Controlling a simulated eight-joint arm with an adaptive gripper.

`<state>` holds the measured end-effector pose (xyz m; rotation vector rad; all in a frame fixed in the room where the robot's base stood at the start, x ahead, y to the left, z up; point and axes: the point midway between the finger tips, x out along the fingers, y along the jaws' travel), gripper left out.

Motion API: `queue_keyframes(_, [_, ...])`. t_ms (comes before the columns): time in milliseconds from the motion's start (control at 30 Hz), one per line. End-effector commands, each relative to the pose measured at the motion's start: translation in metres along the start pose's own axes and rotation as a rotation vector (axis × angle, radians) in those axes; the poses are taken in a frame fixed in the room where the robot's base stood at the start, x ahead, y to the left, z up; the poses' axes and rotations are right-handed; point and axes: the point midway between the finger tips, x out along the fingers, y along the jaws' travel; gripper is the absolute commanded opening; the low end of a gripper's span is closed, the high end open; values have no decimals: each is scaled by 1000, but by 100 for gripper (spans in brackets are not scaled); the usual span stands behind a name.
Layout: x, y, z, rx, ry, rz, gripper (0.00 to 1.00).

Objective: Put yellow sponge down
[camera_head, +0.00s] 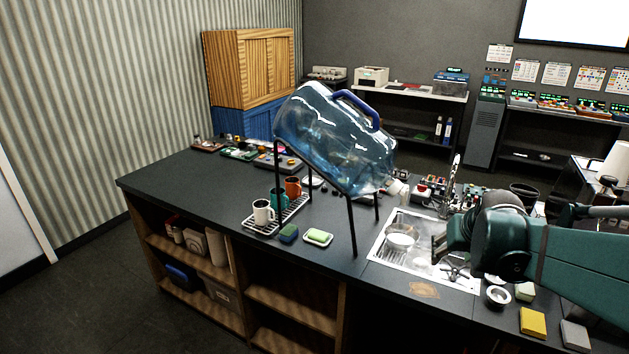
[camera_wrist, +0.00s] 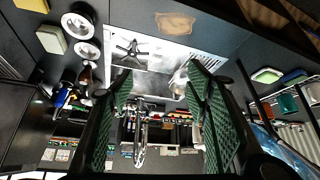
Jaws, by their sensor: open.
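A yellow sponge (camera_head: 533,321) lies on the dark counter at the lower right of the head view, near the front edge. My gripper (camera_head: 440,246) is above the right side of the sink (camera_head: 380,250), left of and farther back than the sponge. In the wrist view my gripper (camera_wrist: 160,76) has its two green pads wide apart, with nothing held between them. A pale yellow block (camera_head: 524,291) lies just behind the yellow sponge. A grey block (camera_head: 575,336) lies to its right.
A large blue water bottle (camera_head: 335,135) leans on a black stand. A drip rack (camera_head: 275,222) holds several mugs.

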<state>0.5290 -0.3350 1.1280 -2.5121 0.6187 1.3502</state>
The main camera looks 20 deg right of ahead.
Motion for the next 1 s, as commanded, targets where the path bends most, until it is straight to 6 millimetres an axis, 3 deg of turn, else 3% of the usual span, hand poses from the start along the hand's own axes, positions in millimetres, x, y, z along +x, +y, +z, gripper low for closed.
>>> queue_keyframes(333, [47, 105, -8, 103, -7, 67, 48])
queue_keyframes(700, [89, 222, 7, 208, -13, 132, 48])
queue_keyframes(900, [102, 267, 18, 244, -15, 156, 48])
queue_keyframes(1000, [105, 277, 22, 253, -15, 162, 48])
